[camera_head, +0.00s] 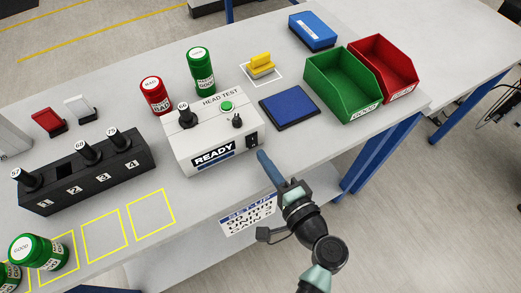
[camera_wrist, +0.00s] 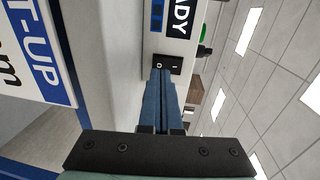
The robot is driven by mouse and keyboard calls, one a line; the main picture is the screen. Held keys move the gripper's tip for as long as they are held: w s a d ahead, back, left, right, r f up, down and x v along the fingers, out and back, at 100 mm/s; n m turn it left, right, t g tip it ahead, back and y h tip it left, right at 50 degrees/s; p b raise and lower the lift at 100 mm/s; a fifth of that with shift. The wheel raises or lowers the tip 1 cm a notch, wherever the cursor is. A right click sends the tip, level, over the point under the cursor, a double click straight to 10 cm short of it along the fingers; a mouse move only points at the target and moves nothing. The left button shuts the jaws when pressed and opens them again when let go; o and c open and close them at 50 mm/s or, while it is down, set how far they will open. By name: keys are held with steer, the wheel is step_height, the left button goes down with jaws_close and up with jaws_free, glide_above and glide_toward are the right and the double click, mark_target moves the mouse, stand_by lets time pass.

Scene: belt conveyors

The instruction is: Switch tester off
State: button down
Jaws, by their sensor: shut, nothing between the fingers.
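The tester (camera_head: 178,152) is a light grey box marked HEAD TEST, with a READY display (camera_head: 213,155) on its front. A black rocker switch (camera_head: 252,140) sits at the right end of that front; it also shows in the wrist view (camera_wrist: 168,63). My gripper (camera_head: 262,155) is shut and empty, with its blue fingers pointing at the front. In the wrist view the fingertips (camera_wrist: 160,72) are right by the switch. I cannot tell whether they touch it or which way the rocker is set.
On the tester are a green button (camera_head: 226,105), a black knob (camera_head: 237,121) and a black-topped piece marked 66 (camera_head: 184,112). A black numbered rack (camera_head: 95,178) stands left. Green (camera_head: 318,92) and red (camera_head: 398,78) bins and a blue pad (camera_head: 289,107) are right. A set-up sign (camera_head: 248,212) hangs below the table edge.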

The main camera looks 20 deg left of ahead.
mark_target(253, 145)
steer(key=shift+x, duration=1.2)
steer(key=shift+w+a+f+b, duration=0.15)
steer(key=shift+a+f+b, duration=0.15)
steer(key=shift+b, duration=0.45)
steer(key=shift+f+t+y+b, duration=0.2)
steer(key=shift+t+y+b, duration=0.15)
steer(key=shift+b, duration=0.85)
steer(key=shift+a+r, duration=0.1)
steer(key=shift+r, duration=0.35)
steer(key=shift+f, duration=0.15)
